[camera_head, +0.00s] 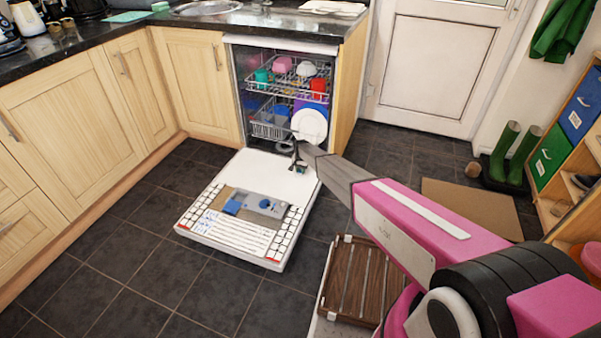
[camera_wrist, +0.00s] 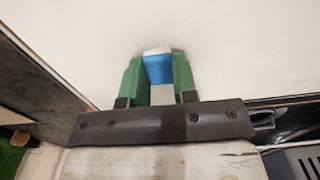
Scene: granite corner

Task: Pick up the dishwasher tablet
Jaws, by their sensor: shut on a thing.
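The dishwasher tablet (camera_wrist: 158,70), a blue and white block, sits between the two green fingers of my gripper (camera_wrist: 158,80) in the wrist view. The fingers are shut on it from both sides. A plain white surface fills the background behind it. In the head view my gripper (camera_head: 296,158) is small and dark, over the inner end of the open dishwasher door (camera_head: 250,172). The tablet cannot be made out there. I cannot tell how far it is above the door.
The dishwasher's upper rack (camera_head: 280,88) holds colourful dishes, and a white plate (camera_head: 309,126) stands in the lower rack. A wooden slatted tray (camera_head: 352,283) is near my arm. Dark tiled floor lies left of the door.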

